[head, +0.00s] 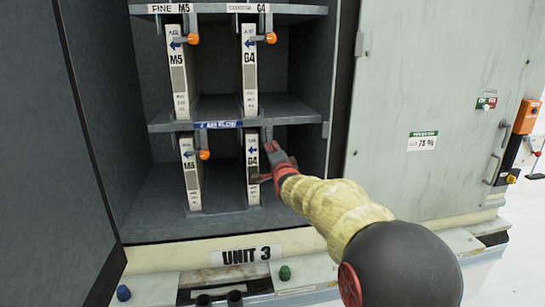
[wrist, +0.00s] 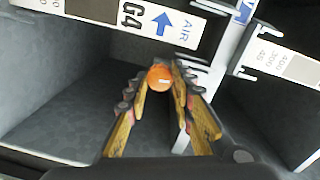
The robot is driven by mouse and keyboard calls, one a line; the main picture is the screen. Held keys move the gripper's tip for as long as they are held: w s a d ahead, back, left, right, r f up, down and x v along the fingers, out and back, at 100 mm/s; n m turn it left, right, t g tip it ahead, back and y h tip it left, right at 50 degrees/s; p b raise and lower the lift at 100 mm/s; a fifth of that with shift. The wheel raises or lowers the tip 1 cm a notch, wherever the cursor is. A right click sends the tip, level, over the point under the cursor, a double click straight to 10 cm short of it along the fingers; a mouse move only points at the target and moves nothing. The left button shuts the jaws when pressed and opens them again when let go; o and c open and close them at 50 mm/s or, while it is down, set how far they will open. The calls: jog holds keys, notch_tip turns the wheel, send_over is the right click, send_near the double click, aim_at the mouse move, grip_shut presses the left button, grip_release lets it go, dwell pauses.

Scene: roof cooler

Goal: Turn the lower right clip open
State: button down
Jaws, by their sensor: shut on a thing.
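The lower right clip's orange knob (wrist: 159,78) sits between my fingertips in the wrist view. My gripper (wrist: 160,85) is shut on it. In the head view my gripper (head: 272,152) reaches into the lower bay from the right and hides the knob. The clip's metal bracket (head: 266,134) shows just above it, under the middle shelf. The lower G4 filter (head: 252,165) stands upright just left of my gripper. Its G4 label and blue AIR arrow (wrist: 160,22) cross the top of the wrist view. How far the clip is turned I cannot tell.
Other orange-knobbed clips are at the lower left (head: 204,155), upper left (head: 192,39) and upper right (head: 270,38). The middle shelf (head: 290,112) lies just above my gripper. The cabinet door (head: 430,80) is at the right.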

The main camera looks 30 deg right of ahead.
jog(key=shift+m, duration=0.6)
jog(key=c, duration=1.5)
grip_release()
jog(key=v, duration=1.2)
